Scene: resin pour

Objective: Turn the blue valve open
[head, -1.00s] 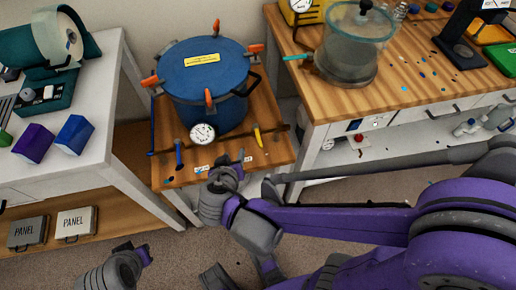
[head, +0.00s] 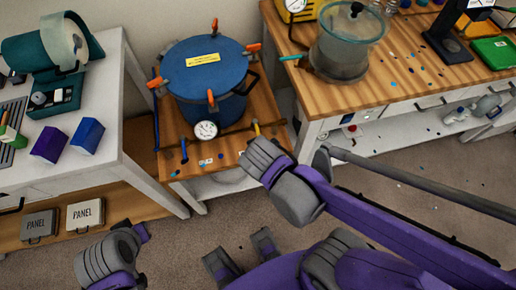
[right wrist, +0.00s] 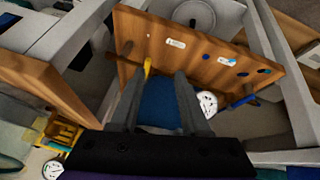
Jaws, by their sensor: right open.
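A small blue valve handle (head: 184,150) stands at the front left of the wooden stand, left of the white gauge (head: 205,130). What looks like the same blue handle (right wrist: 243,100) shows at the right in the right wrist view. My right gripper (right wrist: 160,73) is open, with nothing between its fingers. Its left fingertip appears near a yellow handle (right wrist: 147,66), and the blue handle is off to its right. In the head view my right wrist hides the fingers. My left gripper's jaws do not show.
A blue pressure pot (head: 207,75) with orange clamps fills the stand (head: 235,148). A white table (head: 110,120) is at the left. A wooden-topped bench (head: 350,94) with a clear chamber (head: 341,50) is at the right. Floor shows in front.

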